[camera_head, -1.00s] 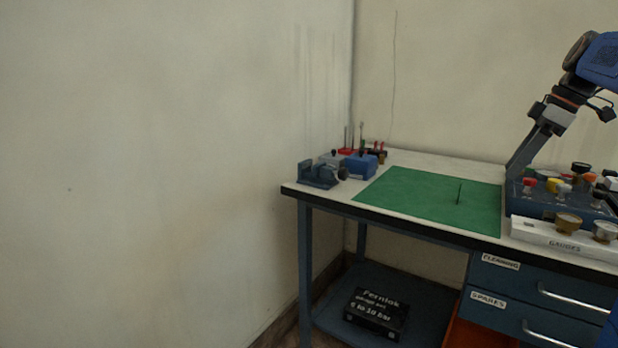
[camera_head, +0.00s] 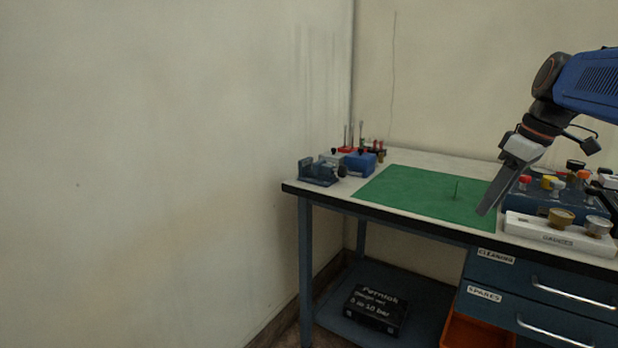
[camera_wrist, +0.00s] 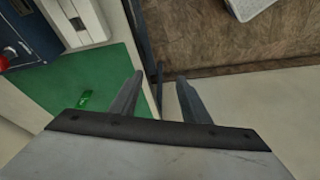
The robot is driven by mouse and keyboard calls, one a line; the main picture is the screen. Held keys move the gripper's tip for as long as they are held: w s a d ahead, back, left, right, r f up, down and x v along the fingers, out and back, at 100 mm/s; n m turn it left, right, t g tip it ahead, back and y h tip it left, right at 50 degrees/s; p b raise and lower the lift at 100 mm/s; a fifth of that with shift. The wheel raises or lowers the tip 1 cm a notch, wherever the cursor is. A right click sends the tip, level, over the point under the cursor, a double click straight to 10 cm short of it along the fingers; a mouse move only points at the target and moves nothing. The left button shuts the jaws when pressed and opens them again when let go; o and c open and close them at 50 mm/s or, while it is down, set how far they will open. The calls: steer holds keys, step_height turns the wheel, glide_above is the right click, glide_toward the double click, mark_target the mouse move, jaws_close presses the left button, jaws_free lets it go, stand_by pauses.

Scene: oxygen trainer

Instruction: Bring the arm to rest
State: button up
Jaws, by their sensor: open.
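My gripper (camera_head: 486,210) hangs in front of the right part of the green mat (camera_head: 405,191) in the head view, pointing down and to the left. In the wrist view its two fingers (camera_wrist: 158,88) stand apart with nothing between them. Below them there I see the bench's front edge and the brown floor (camera_wrist: 225,45). The green mat also shows at the left of the wrist view (camera_wrist: 105,85). A thin upright dark green piece (camera_head: 457,190) stands on the mat, apart from my gripper.
A blue vice (camera_head: 318,172) and a blue box (camera_head: 361,164) stand at the bench's left end. A white gauge block (camera_head: 545,235) and a blue panel with knobs (camera_head: 540,200) are at the right. Drawers (camera_head: 540,290) and a black box (camera_head: 376,310) are below.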

steer(key=s+a+f+m+t+h, duration=0.1)
steer(key=s+a+f+m, duration=0.2)
steer(key=s+f, duration=0.7)
steer(key=s+a+f+m+t+h, duration=0.1)
steer(key=s+a+f+m, duration=0.3)
steer(key=s+a+f, duration=0.3)
steer(key=s+f, duration=0.3)
steer(key=f, duration=0.1)
steer(key=shift+s+f, duration=0.15)
steer(key=shift+f, duration=0.2)
